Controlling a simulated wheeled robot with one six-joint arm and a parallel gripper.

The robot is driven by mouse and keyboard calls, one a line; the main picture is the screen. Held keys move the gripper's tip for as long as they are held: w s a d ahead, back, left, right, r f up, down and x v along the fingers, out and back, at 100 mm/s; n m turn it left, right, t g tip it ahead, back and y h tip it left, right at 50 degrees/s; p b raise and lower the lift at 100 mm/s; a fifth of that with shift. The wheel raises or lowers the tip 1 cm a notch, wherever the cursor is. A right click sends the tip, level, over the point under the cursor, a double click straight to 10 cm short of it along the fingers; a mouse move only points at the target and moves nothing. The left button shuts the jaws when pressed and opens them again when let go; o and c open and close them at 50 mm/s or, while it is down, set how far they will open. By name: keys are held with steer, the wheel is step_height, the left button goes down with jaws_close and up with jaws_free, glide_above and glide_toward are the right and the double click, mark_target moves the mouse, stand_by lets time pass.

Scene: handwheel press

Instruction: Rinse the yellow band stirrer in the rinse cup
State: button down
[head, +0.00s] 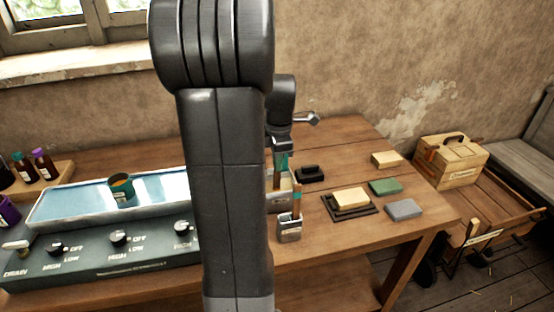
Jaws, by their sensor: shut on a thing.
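My gripper (281,160) is pointing down, just right of my upright arm link. It is shut on a thin brown wooden stirrer (277,183). The stirrer is upright, and its lower end is at or in a grey cup (278,204); I cannot tell how deep. No yellow band can be made out on it, and a teal patch shows at the fingers. My arm hides the cup's left side. A second, nearer grey cup (289,231) holds a stirrer with a teal band (297,198). Which cup is the rinse cup is too small to read.
A water bath (60,208) with knobs and a small pot (121,187) stands left. Right of the cups are a black block (310,174), a yellowish block on a dark tray (351,198), and green (385,187), grey (404,209) and tan (386,160) blocks. A wooden box (450,162) is beyond.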

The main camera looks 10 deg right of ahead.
steer(key=shift+a, duration=0.35)
steer(key=shift+d+p, duration=0.45)
stand_by(1.2)
steer(key=shift+r, duration=0.1)
